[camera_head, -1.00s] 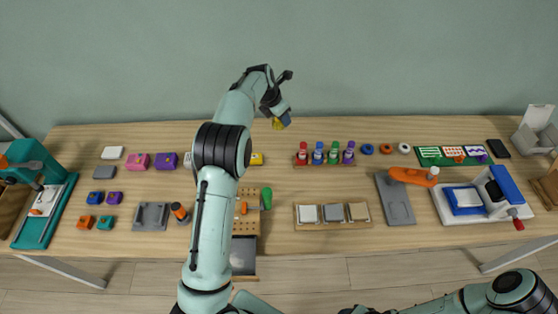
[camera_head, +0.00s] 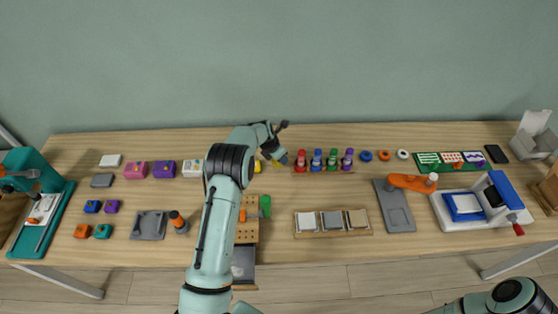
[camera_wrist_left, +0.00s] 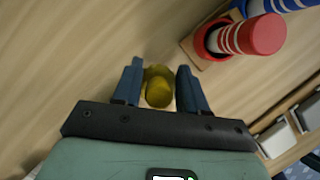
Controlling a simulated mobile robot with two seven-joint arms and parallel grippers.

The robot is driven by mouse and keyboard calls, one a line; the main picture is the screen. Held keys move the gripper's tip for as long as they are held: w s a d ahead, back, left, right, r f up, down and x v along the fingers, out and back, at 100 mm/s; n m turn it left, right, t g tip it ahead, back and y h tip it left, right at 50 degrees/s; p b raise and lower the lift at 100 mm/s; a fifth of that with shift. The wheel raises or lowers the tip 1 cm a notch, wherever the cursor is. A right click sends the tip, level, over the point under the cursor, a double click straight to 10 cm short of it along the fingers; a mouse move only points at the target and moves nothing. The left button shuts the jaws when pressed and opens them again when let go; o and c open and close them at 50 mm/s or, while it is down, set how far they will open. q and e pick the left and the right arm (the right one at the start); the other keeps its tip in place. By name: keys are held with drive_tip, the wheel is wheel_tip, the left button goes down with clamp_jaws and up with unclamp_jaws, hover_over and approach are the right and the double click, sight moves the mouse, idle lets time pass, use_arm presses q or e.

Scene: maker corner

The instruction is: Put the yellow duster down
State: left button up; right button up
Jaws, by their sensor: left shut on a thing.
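The yellow duster (camera_wrist_left: 158,88) is between the two blue fingers of my left gripper (camera_wrist_left: 159,90) in the left wrist view, over bare wood. In the head view my left gripper (camera_head: 279,160) is low at the back of the table, just left of the red bottle, with only a bit of yellow showing beside the fingers. The gripper is shut on the duster. Whether the duster touches the table cannot be told. My right gripper is out of view; only part of my right arm shows at the bottom right.
A rack (camera_head: 325,169) of red, blue, green and purple bottles stands just right of my left gripper; its red bottle (camera_wrist_left: 262,34) is close in the wrist view. A yellow block (camera_head: 257,166) lies to the left. Bare wood (camera_head: 310,190) lies in front of the rack.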

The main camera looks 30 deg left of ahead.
use_arm(q)
drive_tip(key=shift+f, duration=1.25)
drive_tip(key=shift+f, duration=0.1)
drive_tip(key=o, duration=1.1)
drive_tip(key=shift+r, duration=0.3)
drive_tip(key=shift+b+v, duration=0.5)
drive_tip(key=shift+v, duration=5.35)
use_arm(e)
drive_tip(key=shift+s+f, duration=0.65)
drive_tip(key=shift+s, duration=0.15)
use_arm(q)
drive_tip(key=shift+f, duration=0.1)
